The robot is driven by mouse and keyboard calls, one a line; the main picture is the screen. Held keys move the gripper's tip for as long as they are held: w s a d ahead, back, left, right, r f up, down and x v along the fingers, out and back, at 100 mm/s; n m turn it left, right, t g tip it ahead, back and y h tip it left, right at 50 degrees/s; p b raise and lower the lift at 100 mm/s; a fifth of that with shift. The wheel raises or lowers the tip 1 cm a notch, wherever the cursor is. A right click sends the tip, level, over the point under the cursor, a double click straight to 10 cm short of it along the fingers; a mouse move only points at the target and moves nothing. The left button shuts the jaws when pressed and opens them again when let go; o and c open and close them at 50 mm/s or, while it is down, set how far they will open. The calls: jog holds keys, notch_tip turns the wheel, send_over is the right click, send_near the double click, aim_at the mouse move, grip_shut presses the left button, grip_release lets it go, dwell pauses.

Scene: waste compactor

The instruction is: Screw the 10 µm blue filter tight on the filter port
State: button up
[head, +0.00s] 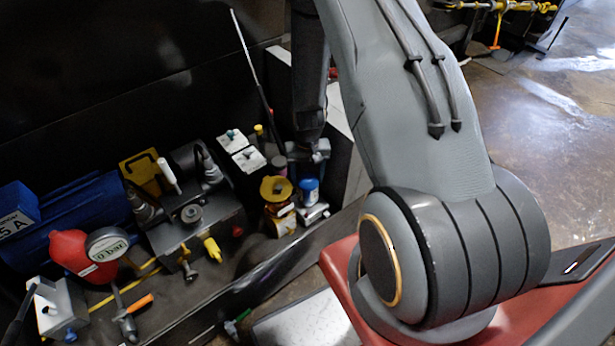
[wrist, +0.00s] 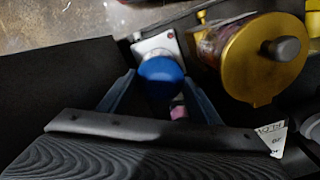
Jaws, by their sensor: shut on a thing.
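The blue filter (head: 308,190) stands roughly upright over a silver metal block (head: 314,213) at the right end of the workbench. In the wrist view the blue filter (wrist: 160,72) shows its round blue end between my two fingers, with a light metal plate (wrist: 148,46) beyond it. My gripper (wrist: 159,80) is shut on the blue filter, one finger at each side. In the head view my arm comes down from above to the filter. The filter port and its thread are hidden, so I cannot tell how tightly the filter sits.
A yellow-topped canister (head: 276,188) stands close left of the filter; it is large in the wrist view (wrist: 262,58). The bench front edge is near.

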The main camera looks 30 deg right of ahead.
jog(key=m, duration=0.5)
dwell(0.3)
jog(key=m, duration=0.5)
jog(key=o, duration=1.2)
jog(key=shift+o, duration=0.2)
jog(key=shift+c, duration=0.3)
